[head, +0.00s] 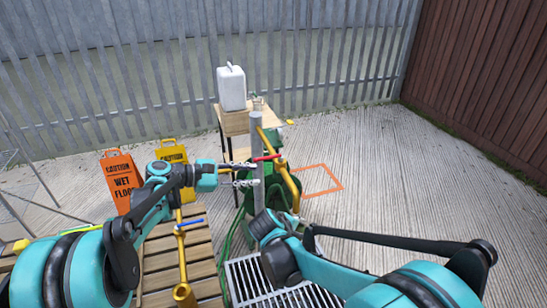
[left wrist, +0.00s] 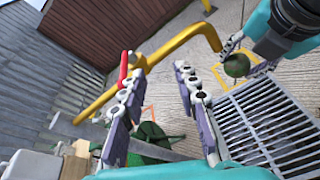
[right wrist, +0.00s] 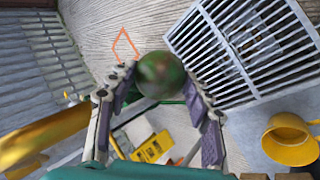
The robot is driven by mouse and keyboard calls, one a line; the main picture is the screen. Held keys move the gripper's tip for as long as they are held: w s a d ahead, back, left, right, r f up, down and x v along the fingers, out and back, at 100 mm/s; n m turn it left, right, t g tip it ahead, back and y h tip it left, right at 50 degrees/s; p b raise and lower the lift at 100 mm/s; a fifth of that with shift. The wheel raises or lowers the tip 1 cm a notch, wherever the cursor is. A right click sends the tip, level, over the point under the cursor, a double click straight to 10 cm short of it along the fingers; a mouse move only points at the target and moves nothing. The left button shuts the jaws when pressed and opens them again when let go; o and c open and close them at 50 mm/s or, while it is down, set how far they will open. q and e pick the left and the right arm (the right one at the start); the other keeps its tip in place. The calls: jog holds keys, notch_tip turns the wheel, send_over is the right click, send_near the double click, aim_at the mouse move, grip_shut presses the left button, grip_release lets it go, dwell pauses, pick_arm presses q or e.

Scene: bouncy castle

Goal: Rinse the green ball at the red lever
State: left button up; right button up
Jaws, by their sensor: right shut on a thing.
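The red lever (head: 266,158) sits on a yellow pipe (head: 287,181) on a grey post; it also shows in the left wrist view (left wrist: 124,68). My left gripper (head: 247,175) is open and empty, just left of and slightly below the lever; its fingers (left wrist: 158,88) stand apart in its wrist view. The dark green ball (right wrist: 160,75) is held between the fingertips of my right gripper (right wrist: 158,80). The ball also shows in the left wrist view (left wrist: 237,65), near the pipe's bent end and above the floor. The right gripper and ball are hidden in the head view.
A floor grate (head: 268,278) lies in front. A second yellow pipe with a blue lever (head: 189,223) stands left, by wooden slats (head: 160,252). Caution signs (head: 122,180), a table with a white jug (head: 231,88) and a green item (head: 270,190) stand behind.

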aim_at(273, 157)
pick_arm(q)
jog(key=w+a+n+h, duration=0.3)
jog(key=w+a, duration=0.1)
jog(key=shift+t, duration=0.3)
jog(key=x, duration=1.2)
jog(key=shift+w+r, duration=0.15)
jog(key=shift+r, duration=0.2)
grip_shut()
